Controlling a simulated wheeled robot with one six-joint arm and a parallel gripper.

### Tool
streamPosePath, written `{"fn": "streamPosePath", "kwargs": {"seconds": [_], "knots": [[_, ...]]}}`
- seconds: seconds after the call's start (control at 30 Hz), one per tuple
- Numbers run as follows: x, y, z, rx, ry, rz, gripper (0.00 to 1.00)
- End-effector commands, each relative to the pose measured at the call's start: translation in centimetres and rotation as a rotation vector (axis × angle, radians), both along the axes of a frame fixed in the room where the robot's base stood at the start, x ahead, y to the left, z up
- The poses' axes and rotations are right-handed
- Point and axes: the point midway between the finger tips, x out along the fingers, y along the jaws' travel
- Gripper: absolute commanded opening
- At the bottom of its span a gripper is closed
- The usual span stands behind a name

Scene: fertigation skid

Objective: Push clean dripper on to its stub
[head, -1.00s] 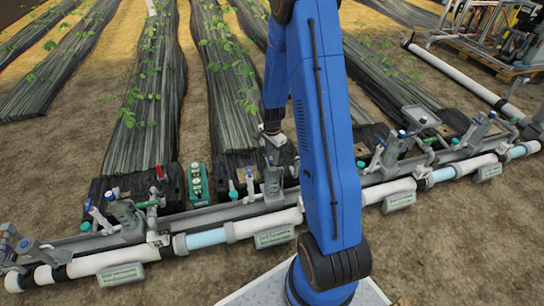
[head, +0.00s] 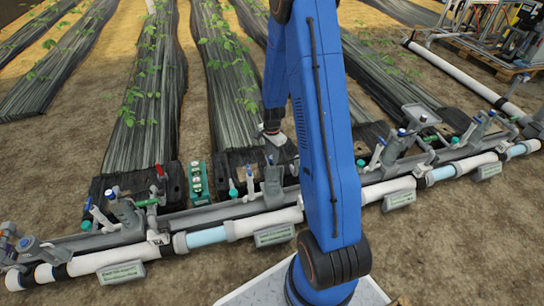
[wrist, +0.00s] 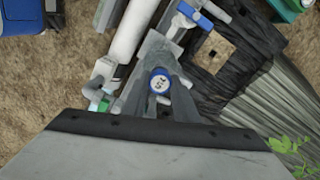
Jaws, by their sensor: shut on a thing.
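My gripper (wrist: 160,92) shows in the wrist view with its grey fingers close around a small round blue piece with a white centre, which looks like the dripper (wrist: 159,82). The fingers are shut on it. Whatever lies directly beneath it, including any stub, is hidden by the piece and fingers. In the head view my gripper (head: 273,136) hangs just behind the rail, above the end of a black mulch strip. The dripper is too small to make out there.
A grey rail and white pipe (head: 272,217) run across the front with valves and label boxes. A green tray (head: 198,181) of small parts stands left of my gripper. A grey upright bracket (head: 273,185) stands close in front. My blue arm hides part of the rail.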

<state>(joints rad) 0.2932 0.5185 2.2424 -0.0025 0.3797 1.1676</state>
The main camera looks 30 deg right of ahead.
Motion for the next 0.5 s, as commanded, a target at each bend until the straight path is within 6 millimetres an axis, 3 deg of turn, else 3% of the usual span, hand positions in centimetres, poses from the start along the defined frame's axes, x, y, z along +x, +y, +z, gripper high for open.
{"fn": "streamPosePath", "kwargs": {"seconds": [0.5], "knots": [[-0.02, 0.01, -0.50, 0.000, 0.000, 0.000, 0.06]]}}
